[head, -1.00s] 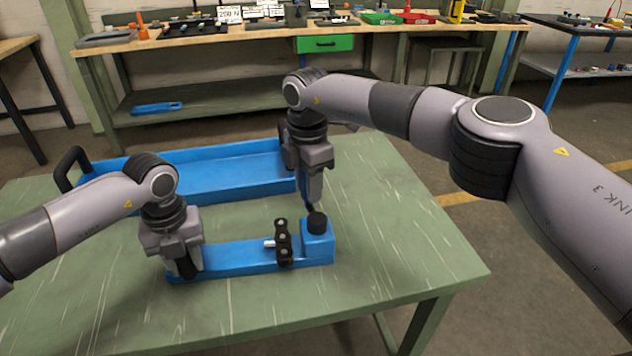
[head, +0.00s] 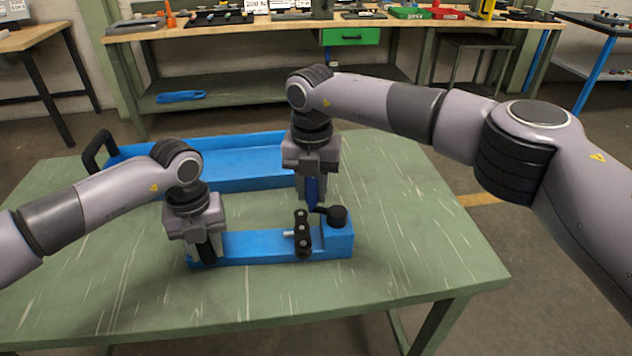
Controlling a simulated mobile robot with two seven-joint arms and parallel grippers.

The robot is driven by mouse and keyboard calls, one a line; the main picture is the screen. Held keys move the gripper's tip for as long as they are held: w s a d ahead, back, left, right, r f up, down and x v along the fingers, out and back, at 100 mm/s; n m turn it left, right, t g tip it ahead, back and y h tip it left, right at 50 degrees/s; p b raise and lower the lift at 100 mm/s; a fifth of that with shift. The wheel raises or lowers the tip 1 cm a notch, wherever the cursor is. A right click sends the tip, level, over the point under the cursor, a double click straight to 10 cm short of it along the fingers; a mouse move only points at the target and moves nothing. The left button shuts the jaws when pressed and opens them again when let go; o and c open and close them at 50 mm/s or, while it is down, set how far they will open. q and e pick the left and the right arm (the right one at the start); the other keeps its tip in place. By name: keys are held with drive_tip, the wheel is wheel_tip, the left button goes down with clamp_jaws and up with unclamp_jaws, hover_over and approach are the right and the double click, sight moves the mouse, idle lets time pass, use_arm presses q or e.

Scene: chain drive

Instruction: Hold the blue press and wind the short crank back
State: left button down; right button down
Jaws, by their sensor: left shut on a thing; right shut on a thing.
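The blue press (head: 265,245) is a long low blue body on the green table, with a taller block at its right end. A round black knob (head: 337,214) sits on that block, with a short black arm, seemingly the short crank (head: 319,209), pointing left from it. My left gripper (head: 206,248) is shut on a dark upright part at the press's left end. Its fingers partly hide that part.
Black chain-like links (head: 302,236) and a pale pin stand beside the block. A blue tray (head: 235,178) with a black handle lies behind the press. The green table (head: 420,250) is clear at the right and front.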

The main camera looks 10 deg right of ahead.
sight(312, 200)
use_arm(q)
drive_tip(key=shift+w, duration=0.1)
use_arm(e)
drive_tip(key=s+n, duration=0.1)
drive_tip(key=n, duration=0.2)
drive_tip(key=shift+s+a+n, duration=0.35)
drive_tip(key=shift+n, duration=0.05)
drive_tip(key=s+n, duration=0.1)
drive_tip(key=n, duration=0.1)
drive_tip(key=s+n, duration=0.1)
drive_tip(key=n, duration=0.1)
drive_tip(key=shift+n, duration=0.3)
use_arm(q)
drive_tip(key=shift+a, duration=0.1)
use_arm(e)
drive_tip(key=d+n, duration=0.4)
drive_tip(key=n, duration=0.9)
drive_tip(key=s+d+n, duration=0.1)
drive_tip(key=d+n, duration=0.4)
drive_tip(key=n, duration=0.8)
drive_tip(key=shift+s+d+n, duration=0.2)
drive_tip(key=shift+d+n, duration=0.1)
drive_tip(key=shift+n, duration=0.1)
